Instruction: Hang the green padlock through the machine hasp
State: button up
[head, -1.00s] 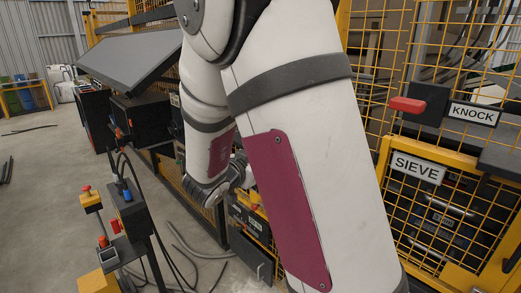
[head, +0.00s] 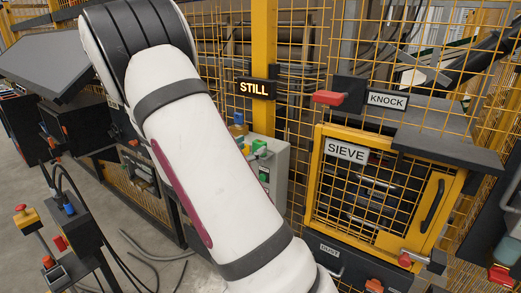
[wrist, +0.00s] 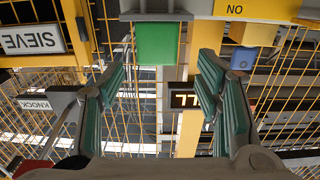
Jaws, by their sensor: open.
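A green block (head: 259,148), which looks like the green padlock's body, sits at the top of a grey control box (head: 281,172) in the head view. In the wrist view the green block (wrist: 157,43) shows beyond and between the fingertips; no shackle can be made out. My gripper (wrist: 164,76) is open and empty, its teal-padded fingers apart on either side of the block and not visibly touching it. In the head view my arm hides the gripper. I cannot pick out the hasp with certainty; a latch with a red knob (head: 404,260) is on the SIEVE door (head: 372,190).
A blue item (head: 239,118) stands left of the green block; in the wrist view a yellow tag marked NO (wrist: 236,10) is beside the block. A lit STILL sign (head: 255,88), yellow mesh fencing and a red KNOCK handle (head: 327,97) are close by. A pedestal (head: 75,235) stands at left.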

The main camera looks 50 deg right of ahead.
aim_at(258, 143)
jog(key=d+p, duration=0.1)
jog(key=d, duration=0.3)
jog(key=shift+s+d+r, duration=0.1)
jog(key=shift+d, duration=0.1)
jog(key=shift+d+p, duration=0.3)
jog(key=shift+d, duration=0.1)
jog(key=c, duration=1.3)
